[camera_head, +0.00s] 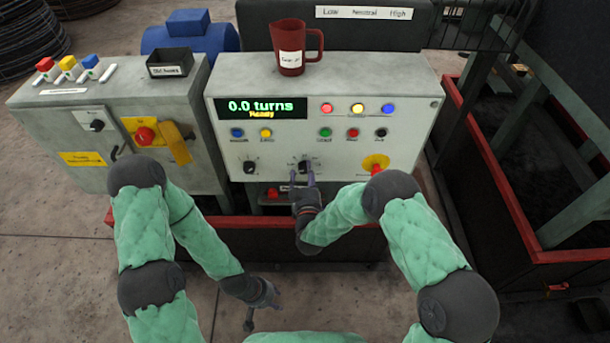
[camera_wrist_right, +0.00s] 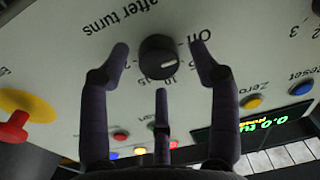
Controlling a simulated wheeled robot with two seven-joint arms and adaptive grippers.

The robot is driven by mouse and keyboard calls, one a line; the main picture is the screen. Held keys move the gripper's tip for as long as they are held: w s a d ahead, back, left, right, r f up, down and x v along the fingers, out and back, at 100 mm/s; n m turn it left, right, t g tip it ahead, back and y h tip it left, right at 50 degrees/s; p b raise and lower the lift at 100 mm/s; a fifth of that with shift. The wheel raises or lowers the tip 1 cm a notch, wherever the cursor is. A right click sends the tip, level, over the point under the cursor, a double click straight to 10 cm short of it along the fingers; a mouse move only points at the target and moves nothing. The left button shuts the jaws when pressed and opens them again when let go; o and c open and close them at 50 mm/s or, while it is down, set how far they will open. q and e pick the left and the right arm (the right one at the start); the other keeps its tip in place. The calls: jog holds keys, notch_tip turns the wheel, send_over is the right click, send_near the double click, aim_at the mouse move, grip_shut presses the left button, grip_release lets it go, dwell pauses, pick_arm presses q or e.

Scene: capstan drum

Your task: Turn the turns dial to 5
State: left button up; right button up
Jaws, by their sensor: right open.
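The turns dial (camera_head: 304,167) is a black round knob on the grey control panel's lower middle. In the right wrist view the dial (camera_wrist_right: 157,52) shows a short white mark, with "after turns", "Off" and small numbers printed around it; I cannot tell exactly which number the mark meets. My right gripper (camera_head: 306,180) is at the dial, its fingers open. In the wrist view its fingertips (camera_wrist_right: 160,50) stand on both sides of the dial, with gaps, and a third finger points at it from below. My left gripper (camera_head: 262,308) hangs low over the floor, away from the panel.
The panel display (camera_head: 261,107) reads "0.0 turns" and "Ready". Another black knob (camera_head: 250,167) is left of the dial, and a red stop button on yellow (camera_head: 376,164) is right. A red mug (camera_head: 291,55) stands on top. Coloured buttons sit above the dial.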

jog(key=shift+w, duration=0.25)
jog(key=c, duration=1.1)
jog(key=shift+c, duration=0.2)
jog(key=shift+r, duration=0.1)
